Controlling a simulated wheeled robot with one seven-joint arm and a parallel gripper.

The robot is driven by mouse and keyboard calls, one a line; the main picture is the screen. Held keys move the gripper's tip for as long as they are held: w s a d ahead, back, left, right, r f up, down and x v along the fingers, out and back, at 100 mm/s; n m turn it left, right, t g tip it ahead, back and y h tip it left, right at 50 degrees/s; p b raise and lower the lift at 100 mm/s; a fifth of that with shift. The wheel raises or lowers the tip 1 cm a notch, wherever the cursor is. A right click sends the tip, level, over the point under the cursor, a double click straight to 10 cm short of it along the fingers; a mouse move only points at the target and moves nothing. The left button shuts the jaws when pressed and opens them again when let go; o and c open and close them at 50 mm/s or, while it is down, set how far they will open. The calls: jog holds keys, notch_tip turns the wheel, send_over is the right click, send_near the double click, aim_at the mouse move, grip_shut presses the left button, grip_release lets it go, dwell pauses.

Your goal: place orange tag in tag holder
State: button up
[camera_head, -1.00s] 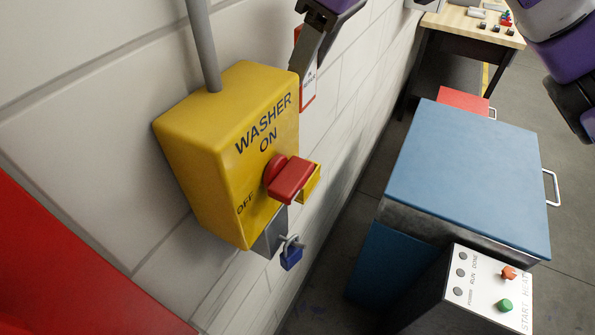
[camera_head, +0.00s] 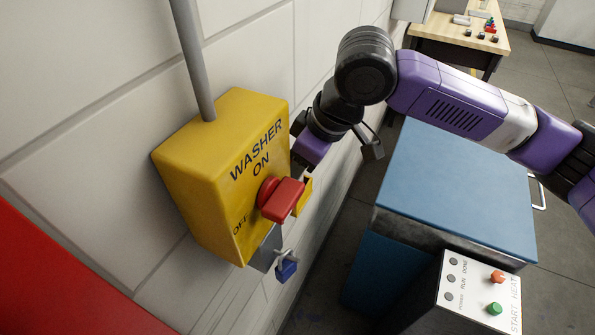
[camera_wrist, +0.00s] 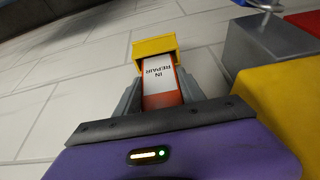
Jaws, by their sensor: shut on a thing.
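The tag (camera_wrist: 160,83) is white with an orange-red border and reads "IN REPAIR". My gripper (camera_wrist: 160,92) is shut on it, with one finger on each side. The yellow tag holder (camera_wrist: 154,46) lies straight ahead of the fingertips in the wrist view. The tag's far end meets the holder's open mouth; I cannot tell how deep it reaches inside. In the head view, my gripper (camera_head: 306,156) is beside the yellow washer switch box, just above the holder (camera_head: 303,197), which is partly behind the red switch knob. The tag is hidden there.
The yellow washer switch box (camera_head: 215,165) with its red knob (camera_head: 281,199) is close to my gripper. A blue padlock (camera_head: 286,267) hangs below it. The white block wall (camera_head: 75,130) is behind. A blue cabinet (camera_head: 455,190) and a button panel (camera_head: 480,290) stand to the right.

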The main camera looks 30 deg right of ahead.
jog(key=shift+f, duration=0.95)
jog(key=shift+f, duration=0.1)
jog(key=o, duration=1.3)
jog(key=shift+o, duration=0.2)
jog(key=b+v, duration=0.1)
jog(key=v, duration=1.1)
